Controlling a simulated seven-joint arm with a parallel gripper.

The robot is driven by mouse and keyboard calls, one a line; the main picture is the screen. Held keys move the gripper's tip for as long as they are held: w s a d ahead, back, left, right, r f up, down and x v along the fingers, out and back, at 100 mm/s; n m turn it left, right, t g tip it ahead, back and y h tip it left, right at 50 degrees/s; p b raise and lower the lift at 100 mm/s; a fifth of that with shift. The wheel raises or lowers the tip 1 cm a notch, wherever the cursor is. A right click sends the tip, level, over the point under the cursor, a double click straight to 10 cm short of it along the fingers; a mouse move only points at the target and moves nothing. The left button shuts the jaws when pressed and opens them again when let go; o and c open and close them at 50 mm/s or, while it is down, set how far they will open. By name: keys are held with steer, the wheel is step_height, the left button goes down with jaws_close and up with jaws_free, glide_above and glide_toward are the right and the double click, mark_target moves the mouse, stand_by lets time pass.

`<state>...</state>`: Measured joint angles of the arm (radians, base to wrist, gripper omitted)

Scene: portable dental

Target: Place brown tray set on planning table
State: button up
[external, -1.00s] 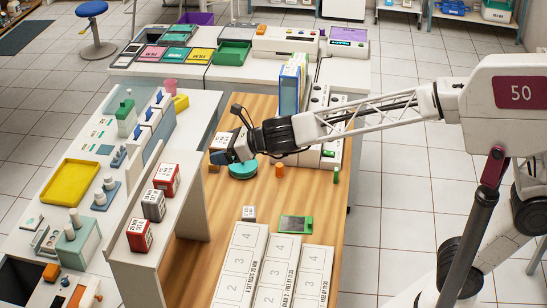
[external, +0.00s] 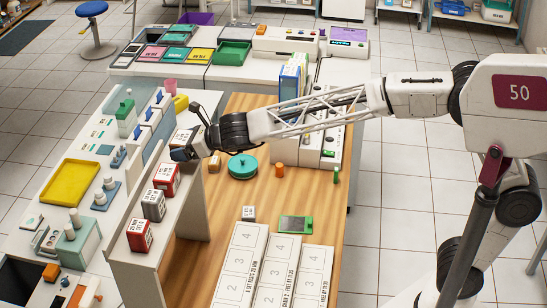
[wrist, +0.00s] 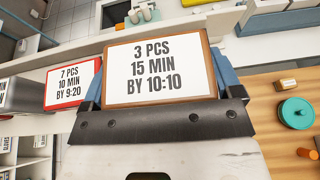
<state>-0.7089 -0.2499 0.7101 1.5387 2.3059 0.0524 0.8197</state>
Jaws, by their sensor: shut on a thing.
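The brown tray set (wrist: 112,98) is a box with a brown rim and a white label reading "3 PCS 15 MIN BY 10:10". My gripper (wrist: 160,75) is shut on it, with blue fingers at its two sides. In the external view my gripper (external: 184,148) is over the far end of the raised white shelf, left of the wooden table top. There the tray set is a small, partly hidden shape; I cannot tell whether it touches the shelf. The wooden-topped table (external: 225,205) bears numbered boards; no label names it as the planning table.
Red (external: 166,178) and grey (external: 153,204) labelled boxes stand along the shelf (external: 190,195). A red box (wrist: 72,85) is close left of the held tray. A teal round container (external: 242,166), an orange cylinder (external: 280,170) and numbered boards (external: 240,262) occupy the wooden table.

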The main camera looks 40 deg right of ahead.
steer(key=shift+w+a, duration=0.6)
steer(key=shift+w, duration=0.1)
steer(key=shift+f, duration=0.15)
steer(key=shift+f, duration=1.65)
steer(key=shift+f, duration=0.15)
steer(key=o, duration=0.8)
steer(key=shift+o, duration=0.2)
steer(key=shift+s+d+r, duration=0.4)
steer(key=shift+s+d, duration=0.05)
steer(key=v, duration=1)
steer(key=shift+s+d, duration=0.2)
steer(key=shift+s, duration=0.1)
